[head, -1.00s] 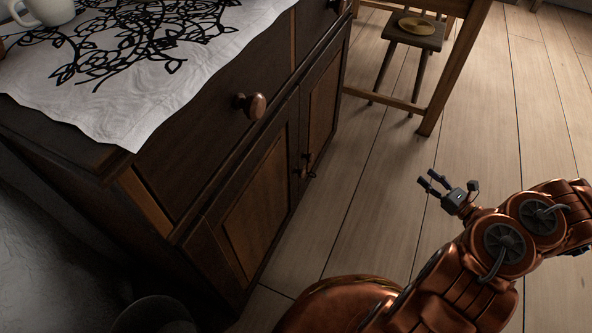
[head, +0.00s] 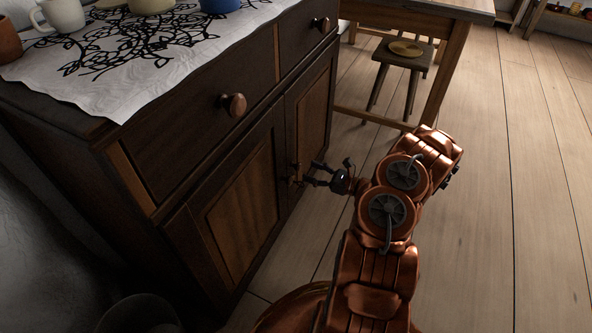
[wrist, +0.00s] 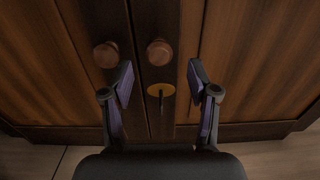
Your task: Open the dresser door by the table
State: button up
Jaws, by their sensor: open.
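The dark wooden dresser (head: 160,150) has two lower doors, both shut. The door by the table (head: 313,105) is the farther one in the head view and the right one in the wrist view (wrist: 255,60). Its round wooden knob (wrist: 159,52) sits above a brass key plate (wrist: 153,90) with a dark key. The other door (head: 245,215) has its own knob (wrist: 106,54) just left of it. My gripper (head: 310,174) is open in front of the door knobs. In the wrist view its fingertips (wrist: 160,80) flank the right knob's line, with nothing visibly held between them.
The table (head: 440,8) stands beyond the dresser, with a stool (head: 403,57) holding a plate beside it. Drawers with knobs (head: 233,104) are above the doors. Cups stand on the white cloth (head: 120,90) on top. The floor (head: 480,200) to the right is clear.

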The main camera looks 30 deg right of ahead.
aim_at(301, 168)
jog(key=shift+b+x, duration=0.6)
jog(key=shift+x, duration=1.85)
jog(key=shift+c, duration=0.5)
grip_shut()
jog(key=shift+a, duration=0.1)
